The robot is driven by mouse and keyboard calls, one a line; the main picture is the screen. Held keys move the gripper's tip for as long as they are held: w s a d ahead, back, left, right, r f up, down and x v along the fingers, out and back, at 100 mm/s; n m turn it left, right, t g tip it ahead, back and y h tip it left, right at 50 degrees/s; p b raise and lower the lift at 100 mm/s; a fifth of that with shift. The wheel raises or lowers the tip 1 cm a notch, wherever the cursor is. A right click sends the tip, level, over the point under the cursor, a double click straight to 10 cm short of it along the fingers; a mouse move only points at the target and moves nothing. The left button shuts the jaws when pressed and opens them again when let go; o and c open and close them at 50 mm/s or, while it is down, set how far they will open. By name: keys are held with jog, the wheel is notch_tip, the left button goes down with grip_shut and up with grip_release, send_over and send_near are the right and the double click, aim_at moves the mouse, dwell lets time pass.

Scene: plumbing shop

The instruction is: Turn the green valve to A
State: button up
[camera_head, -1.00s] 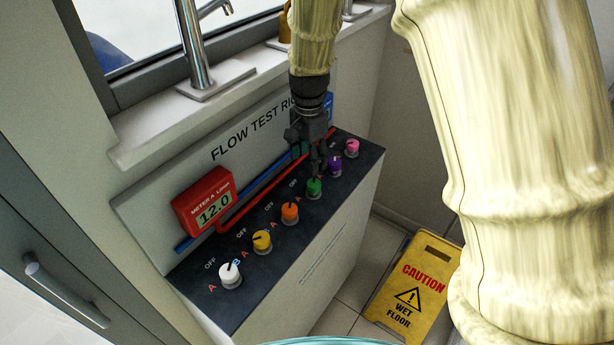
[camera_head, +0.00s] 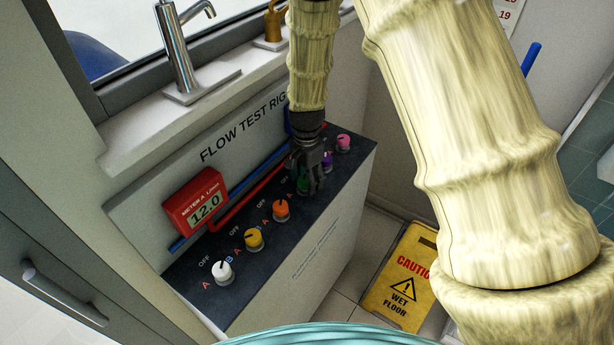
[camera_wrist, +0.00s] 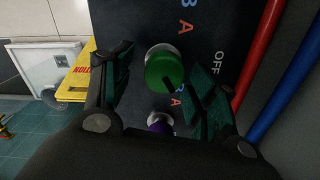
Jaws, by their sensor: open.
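The green valve (camera_wrist: 164,71) is a round knob on the dark top of the flow test rig. In the wrist view it lies between the two fingers of my open gripper (camera_wrist: 161,78), with a gap on each side. A dark mark shows near the knob's lower edge; I cannot tell for sure which letter it points to. An A (camera_wrist: 185,28), a B and OFF (camera_wrist: 218,62) are printed around it. In the head view my gripper (camera_head: 314,180) hangs over the green valve (camera_head: 302,187) and hides most of it.
The orange valve (camera_head: 281,210), yellow valve (camera_head: 254,239) and white valve (camera_head: 223,272) stand to the left in the row. The purple valve (camera_head: 327,161) and pink valve (camera_head: 343,142) are close on the right. A red meter (camera_head: 196,204) reads 12.0. Pipes run behind the row.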

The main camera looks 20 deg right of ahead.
jog(key=shift+a, duration=0.5)
jog(key=shift+d, duration=0.4)
jog(key=c, duration=0.9)
jog(key=shift+a, duration=0.2)
jog(key=shift+c, duration=0.5)
